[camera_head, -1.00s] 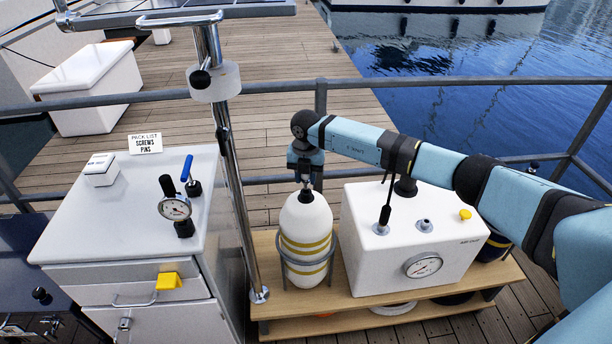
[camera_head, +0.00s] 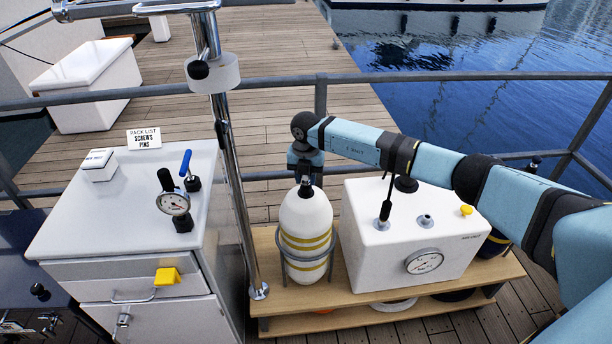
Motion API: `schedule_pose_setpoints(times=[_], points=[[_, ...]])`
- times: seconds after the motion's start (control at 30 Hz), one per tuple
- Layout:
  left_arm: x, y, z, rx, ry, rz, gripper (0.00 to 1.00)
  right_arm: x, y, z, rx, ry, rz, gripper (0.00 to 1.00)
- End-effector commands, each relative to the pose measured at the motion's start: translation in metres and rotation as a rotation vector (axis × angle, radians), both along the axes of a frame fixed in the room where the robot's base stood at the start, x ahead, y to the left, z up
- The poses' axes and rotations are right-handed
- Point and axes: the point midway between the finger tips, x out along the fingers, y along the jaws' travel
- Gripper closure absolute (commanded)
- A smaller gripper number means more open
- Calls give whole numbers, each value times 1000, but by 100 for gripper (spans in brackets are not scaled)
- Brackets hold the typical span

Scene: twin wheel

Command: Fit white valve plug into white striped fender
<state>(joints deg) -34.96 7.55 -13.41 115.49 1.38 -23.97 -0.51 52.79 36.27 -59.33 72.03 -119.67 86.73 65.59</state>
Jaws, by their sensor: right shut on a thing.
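The white fender (camera_head: 305,222) with yellow stripes stands upright in a grey ring holder on the wooden shelf. My right gripper (camera_head: 306,182) points straight down at the fender's top and is shut on a small part there. A dark piece (camera_head: 306,192) shows between the fingers and the fender's top. I cannot make out a white valve plug; if it is in the jaws, the fingers hide it. I cannot tell whether the held part is seated in the fender. My left gripper is not in view.
A white box (camera_head: 418,235) with a gauge stands right of the fender on the shelf (camera_head: 370,293). A steel pole (camera_head: 236,190) rises close on the left. A white cabinet (camera_head: 75,225) with a gauge, blue-handled valve and small box stands further left. A railing (camera_head: 430,78) runs behind.

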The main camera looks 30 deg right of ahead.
Motion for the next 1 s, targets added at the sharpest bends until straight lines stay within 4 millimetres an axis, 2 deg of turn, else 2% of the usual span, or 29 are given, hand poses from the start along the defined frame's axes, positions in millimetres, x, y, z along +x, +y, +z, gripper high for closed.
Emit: schedule_pose_setpoints(times=[0.4,0.43,0.53,0.9,1.0], points=[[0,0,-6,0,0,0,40,0,0,-11,0,0,0,92],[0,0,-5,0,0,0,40,0,0,-10,1,-1,0,63],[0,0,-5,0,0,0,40,0,0,-10,0,0,0,40],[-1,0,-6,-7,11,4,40,0,0,-9,0,0,0,40],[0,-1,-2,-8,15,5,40,1,0,5,0,-2,1,40]])
